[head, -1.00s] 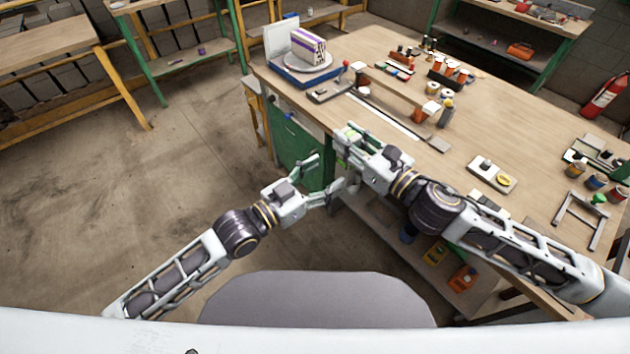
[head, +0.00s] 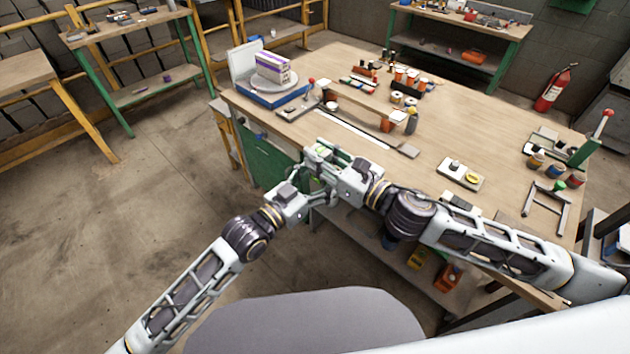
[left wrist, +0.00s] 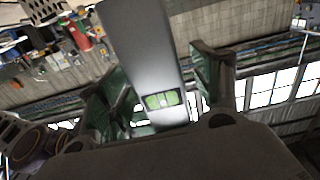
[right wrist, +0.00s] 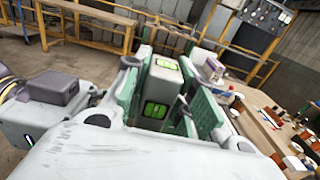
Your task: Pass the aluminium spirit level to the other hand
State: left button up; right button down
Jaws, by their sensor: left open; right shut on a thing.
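The aluminium spirit level (right wrist: 162,80) is a grey bar with green vial windows. In the right wrist view it stands between the green pads of my right gripper (right wrist: 172,95), which is shut on it. In the left wrist view the level (left wrist: 150,60) runs between the fingers of my left gripper (left wrist: 160,85), which is open around it with a gap at the right finger. In the head view my right gripper (head: 325,160) and my left gripper (head: 312,190) meet in front of the workbench, and the level is mostly hidden by them.
The wooden workbench (head: 470,125) lies beyond the grippers. The floor at left (head: 90,220) is clear.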

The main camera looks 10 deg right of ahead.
dwell(0.3)
pick_arm(q)
jog(key=c, duration=1.2)
jog(key=shift+c, duration=0.4)
pick_arm(e)
jog(key=c, duration=1.1)
grip_release()
jog(key=shift+r, duration=0.2)
jog(key=shift+r, duration=4.75)
jog(key=shift+w, duration=0.1)
